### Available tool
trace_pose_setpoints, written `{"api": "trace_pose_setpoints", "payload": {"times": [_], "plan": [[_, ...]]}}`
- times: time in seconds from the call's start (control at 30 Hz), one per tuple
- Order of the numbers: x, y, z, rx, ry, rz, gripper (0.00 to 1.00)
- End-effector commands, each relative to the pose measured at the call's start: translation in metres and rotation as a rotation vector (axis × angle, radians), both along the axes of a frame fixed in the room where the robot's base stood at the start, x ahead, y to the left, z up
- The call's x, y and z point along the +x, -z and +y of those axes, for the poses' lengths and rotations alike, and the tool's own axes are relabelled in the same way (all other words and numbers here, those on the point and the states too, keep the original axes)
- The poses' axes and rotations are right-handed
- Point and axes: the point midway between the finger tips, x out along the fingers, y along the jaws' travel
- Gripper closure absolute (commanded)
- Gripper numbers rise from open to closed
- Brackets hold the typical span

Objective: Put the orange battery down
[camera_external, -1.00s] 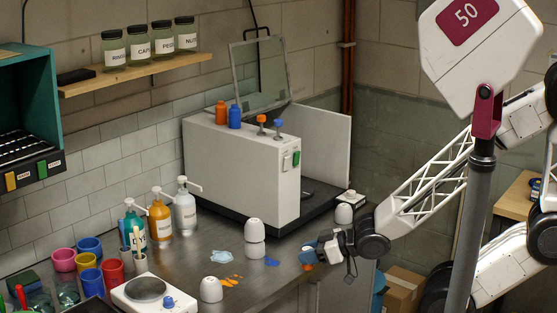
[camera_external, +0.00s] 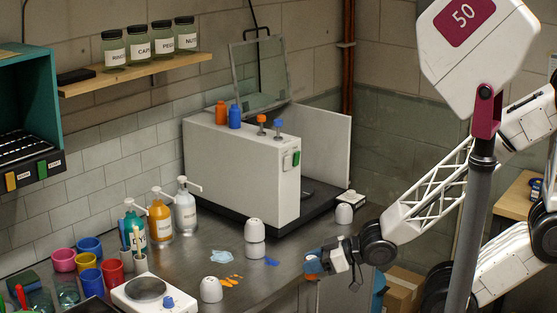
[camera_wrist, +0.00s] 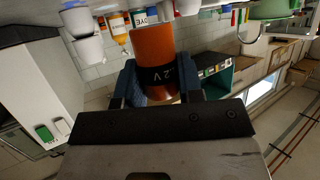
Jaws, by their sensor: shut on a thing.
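The orange battery (camera_wrist: 152,47), a cylinder with a dark band lettered "V", is held between the blue fingers of my gripper (camera_wrist: 162,82) in the wrist view. In the external view my gripper (camera_external: 314,264) is at the right front edge of the metal bench (camera_external: 190,258), and a bit of orange shows between its blue fingers. I cannot tell whether the battery touches the bench.
White cups stand on the bench, some stacked (camera_external: 255,242), one alone (camera_external: 211,290). Blue and orange flat patches (camera_external: 226,257) lie between them. A white machine (camera_external: 240,170) stands behind. Bottles, coloured cups and a scale (camera_external: 150,290) fill the left.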

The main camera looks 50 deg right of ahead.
Motion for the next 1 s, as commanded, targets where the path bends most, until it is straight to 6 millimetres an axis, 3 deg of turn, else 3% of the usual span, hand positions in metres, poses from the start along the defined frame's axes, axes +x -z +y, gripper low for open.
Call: {"api": "trace_pose_setpoints", "payload": {"times": [0.43, 1.0], "plan": [[0.025, 0.003, 0.012, -0.001, 0.0, 0.002, 0.92], [0.097, 0.011, 0.045, -0.001, 0.0, 0.001, 0.92]]}}
